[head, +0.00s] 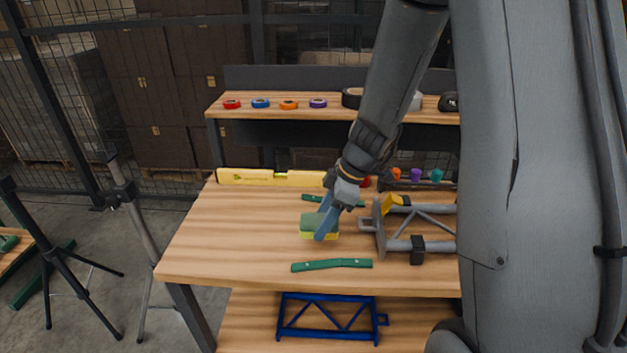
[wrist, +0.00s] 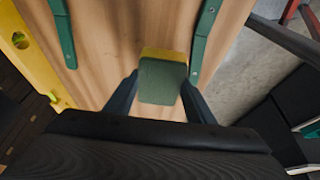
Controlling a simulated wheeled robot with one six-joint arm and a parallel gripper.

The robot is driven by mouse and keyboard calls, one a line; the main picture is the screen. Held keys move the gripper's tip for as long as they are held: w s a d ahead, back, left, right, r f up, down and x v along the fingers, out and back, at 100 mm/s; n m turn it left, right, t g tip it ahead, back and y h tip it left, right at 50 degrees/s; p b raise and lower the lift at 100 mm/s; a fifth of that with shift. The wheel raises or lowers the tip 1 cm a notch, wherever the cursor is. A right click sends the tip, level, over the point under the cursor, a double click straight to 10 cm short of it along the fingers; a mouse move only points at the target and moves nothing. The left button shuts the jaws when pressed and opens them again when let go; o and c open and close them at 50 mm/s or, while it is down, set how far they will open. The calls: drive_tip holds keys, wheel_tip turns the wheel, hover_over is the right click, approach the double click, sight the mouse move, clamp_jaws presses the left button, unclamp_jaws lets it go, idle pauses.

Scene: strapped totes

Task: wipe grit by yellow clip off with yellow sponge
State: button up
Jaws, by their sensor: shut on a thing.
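The yellow sponge (head: 309,222) has a green upper face and is at the middle of the workbench. My gripper (head: 325,227) points down and is shut on it. In the wrist view the sponge (wrist: 162,80) sits between the two dark fingers of my gripper (wrist: 160,92). I cannot tell whether the sponge touches the wood. The yellow clip (head: 391,203) is on the far left part of a grey metal frame (head: 410,244), to the right of my gripper. I cannot make out any grit near the clip.
A green bar (head: 332,265) lies in front of the sponge, and another (head: 312,198) lies behind it. A yellow level (head: 260,177) lies along the back. A black clip (head: 417,249) is on the frame's near rail. The bench (head: 215,235) is clear on the left.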

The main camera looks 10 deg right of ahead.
drive_tip(key=shift+r+p, duration=0.6)
drive_tip(key=shift+r, duration=0.85)
drive_tip(key=shift+s, duration=0.1)
